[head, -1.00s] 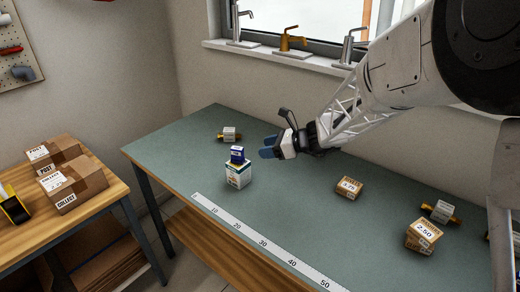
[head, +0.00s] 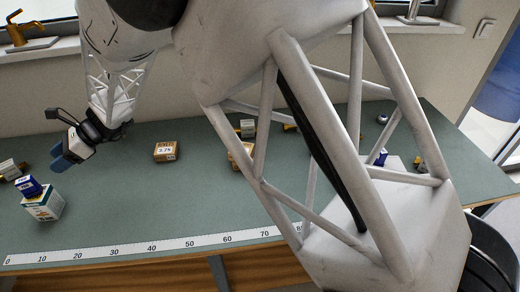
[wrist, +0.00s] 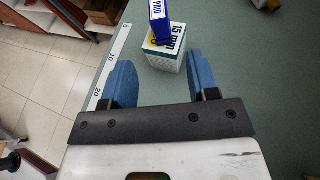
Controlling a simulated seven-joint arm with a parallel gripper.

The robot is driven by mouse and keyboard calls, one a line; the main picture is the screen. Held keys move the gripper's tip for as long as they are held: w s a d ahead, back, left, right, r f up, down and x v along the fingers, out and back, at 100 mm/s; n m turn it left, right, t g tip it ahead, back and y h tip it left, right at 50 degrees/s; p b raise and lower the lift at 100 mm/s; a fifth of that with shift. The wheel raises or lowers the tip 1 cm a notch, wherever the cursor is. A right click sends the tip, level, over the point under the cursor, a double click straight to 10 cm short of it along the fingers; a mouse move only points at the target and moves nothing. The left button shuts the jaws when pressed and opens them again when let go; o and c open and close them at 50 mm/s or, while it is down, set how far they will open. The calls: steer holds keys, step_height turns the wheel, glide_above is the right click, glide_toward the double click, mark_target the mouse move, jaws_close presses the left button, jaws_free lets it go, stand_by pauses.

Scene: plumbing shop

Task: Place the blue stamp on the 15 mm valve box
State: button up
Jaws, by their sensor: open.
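The blue stamp (head: 28,187), marked PAID in the wrist view (wrist: 160,20), sits on top of the white and teal 15 mm valve box (head: 45,206). The box stands at the left of the green bench, and its 15 mm label shows in the wrist view (wrist: 168,40). My gripper (head: 62,157) is open and empty, apart from the stamp and a little to its right in the head view. In the wrist view my blue fingers (wrist: 160,74) are spread, with the box and stamp beyond their tips. The stamp's far side is hidden.
A ruler strip (head: 130,249) runs along the bench's front edge. A small carton (head: 165,151) stands mid-bench. Another small box (head: 9,170) lies behind the stamp. My arm hides much of the right side. The bench between box and carton is clear.

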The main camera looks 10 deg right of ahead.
steer(key=shift+d, duration=0.1)
steer(key=s+d+r+n+t+h, duration=0.1)
steer(key=s+d+r+n+h, duration=0.15)
steer(key=d, duration=0.85)
steer(key=s+d+r+n+t+h, duration=0.15)
steer(key=d+r, duration=0.25)
steer(key=d, duration=0.6)
steer(key=s+d+r+n+t+h, duration=0.1)
steer(key=d+r+n, duration=0.2)
steer(key=d, duration=0.8)
steer(key=s+d+n+t+h, duration=0.1)
steer(key=s+d+n+h, duration=0.1)
steer(key=s+d, duration=0.4)
steer(key=s+d+n+t+h, duration=0.1)
steer(key=s+d, duration=0.5)
steer(key=d, duration=0.8)
steer(key=s+d+n+t+h, duration=0.2)
steer(key=s+d, duration=0.4)
steer(key=d, duration=0.5)
steer(key=n+h, duration=0.1)
steer(key=h, duration=0.1)
steer(key=shift+s+r+h, duration=0.3)
steer(key=shift+s, duration=0.05)
